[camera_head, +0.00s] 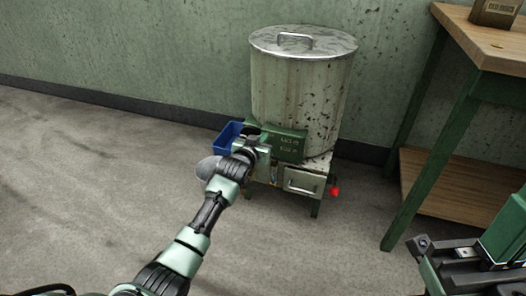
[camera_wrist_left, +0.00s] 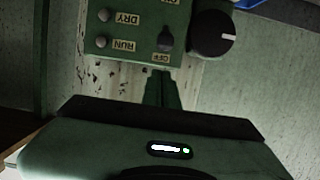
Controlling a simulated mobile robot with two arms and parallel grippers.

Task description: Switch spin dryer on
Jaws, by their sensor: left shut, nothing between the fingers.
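The spin dryer (camera_head: 300,95) is a worn whitish drum with a handled metal lid, standing against the wall. Its green control panel (camera_wrist_left: 130,25) fills the top of the left wrist view, upside down. The panel has a small dark switch (camera_wrist_left: 165,40) beside an OFF label, a round black knob (camera_wrist_left: 212,33), and two grey, unlit-looking lamps marked DRY and RUN. My left gripper (camera_wrist_left: 162,80) is shut and empty, its fingertips close below the switch in that view; contact is not visible. In the head view my left arm hides part of the panel. My right gripper (camera_head: 445,255) is partly cut off, lower right.
A blue bin (camera_head: 228,137) sits left of the panel. A drawer-like box with a handle (camera_head: 303,183) and a red knob (camera_head: 335,191) are low on the dryer. A wooden table (camera_head: 490,45) with green legs stands right. The floor at left is clear.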

